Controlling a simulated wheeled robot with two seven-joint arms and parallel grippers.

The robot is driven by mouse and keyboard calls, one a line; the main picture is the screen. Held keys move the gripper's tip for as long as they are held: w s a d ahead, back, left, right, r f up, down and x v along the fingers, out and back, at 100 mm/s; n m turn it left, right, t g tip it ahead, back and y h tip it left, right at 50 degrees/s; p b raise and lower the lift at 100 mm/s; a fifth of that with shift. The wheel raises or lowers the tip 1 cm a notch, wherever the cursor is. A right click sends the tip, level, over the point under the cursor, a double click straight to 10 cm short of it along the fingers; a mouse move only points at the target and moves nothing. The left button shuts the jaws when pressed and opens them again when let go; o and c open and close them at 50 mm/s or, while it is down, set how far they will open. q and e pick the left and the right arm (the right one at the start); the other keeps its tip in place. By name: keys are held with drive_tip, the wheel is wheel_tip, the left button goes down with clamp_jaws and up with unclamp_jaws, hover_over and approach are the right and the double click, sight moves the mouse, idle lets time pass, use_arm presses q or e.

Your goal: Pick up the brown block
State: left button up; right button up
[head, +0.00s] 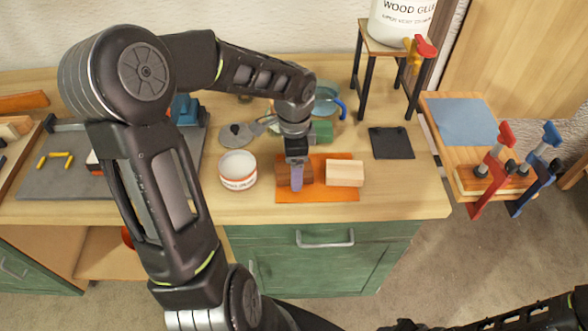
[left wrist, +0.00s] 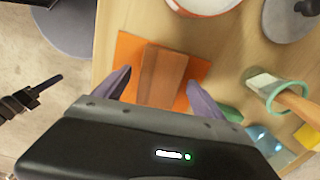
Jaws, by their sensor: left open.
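The brown block (head: 282,174) lies on an orange mat (head: 330,196) on the workbench, partly hidden by my left gripper (head: 296,185) in the head view. In the left wrist view the brown block (left wrist: 162,75) lies lengthwise between the two fingers of my left gripper (left wrist: 159,79). The fingers are open, one on each side of the block, with a gap showing on both sides. Whether the fingertips are down at block height is hard to tell. My right gripper (head: 402,325) is at the bottom edge of the head view, dark and cut off; its jaws are unclear.
A pale wood block (head: 345,173) lies on the mat just right of the brown one. A white tub (head: 238,170) stands left of the mat. A green block (head: 321,131) is behind, and a dark square (head: 391,143) lies to the right. Bare bench lies right of the mat.

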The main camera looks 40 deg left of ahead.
use_arm(q)
drive_tip(key=shift+f, duration=0.45)
drive_tip(key=c, duration=1.5)
